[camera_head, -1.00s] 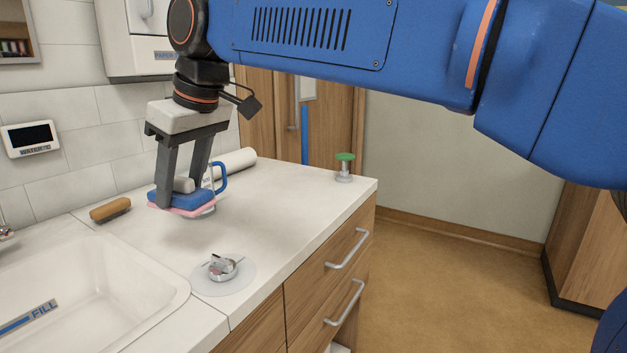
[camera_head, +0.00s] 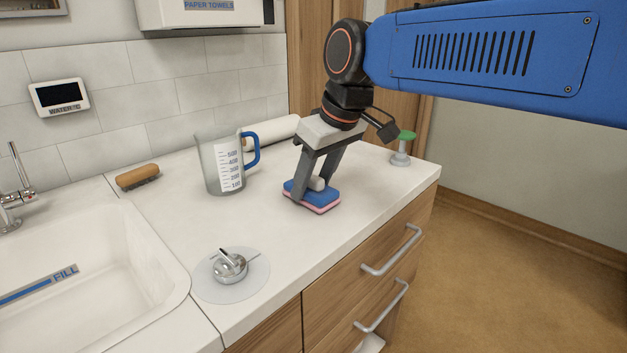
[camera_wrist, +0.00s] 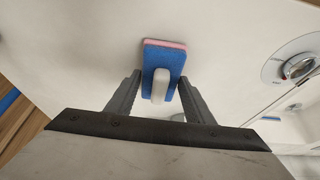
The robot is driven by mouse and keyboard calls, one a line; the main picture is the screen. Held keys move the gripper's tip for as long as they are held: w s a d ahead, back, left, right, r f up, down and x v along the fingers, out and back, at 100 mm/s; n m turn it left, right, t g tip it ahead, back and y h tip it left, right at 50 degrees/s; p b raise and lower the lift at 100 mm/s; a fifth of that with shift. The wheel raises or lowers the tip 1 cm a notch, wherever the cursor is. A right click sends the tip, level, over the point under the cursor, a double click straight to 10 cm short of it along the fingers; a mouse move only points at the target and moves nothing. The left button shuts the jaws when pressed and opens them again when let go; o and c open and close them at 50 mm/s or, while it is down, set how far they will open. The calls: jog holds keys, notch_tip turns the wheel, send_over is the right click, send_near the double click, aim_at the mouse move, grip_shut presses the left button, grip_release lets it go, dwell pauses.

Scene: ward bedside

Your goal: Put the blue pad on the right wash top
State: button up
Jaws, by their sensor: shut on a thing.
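The blue pad (camera_head: 318,193) has a pink underside and a pale grip on top. My gripper (camera_head: 311,184) is shut on that grip, over the right part of the white wash top (camera_head: 270,222). The pad is at or just above the surface; I cannot tell whether it touches. In the wrist view the pad (camera_wrist: 163,62) shows between the fingers of my gripper (camera_wrist: 157,92), its pink edge at the far end.
A measuring jug (camera_head: 222,168) with a blue handle stands left of the pad. A white roll (camera_head: 272,131) lies behind, and a green-topped fitting (camera_head: 401,150) stands at the right. A brush (camera_head: 138,176), a round metal fitting (camera_head: 230,267) and the sink (camera_head: 90,262) are left.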

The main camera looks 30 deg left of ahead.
jog(key=shift+f, duration=0.15)
jog(key=o, duration=0.9)
jog(key=v, duration=1.2)
jog(key=shift+s, duration=0.1)
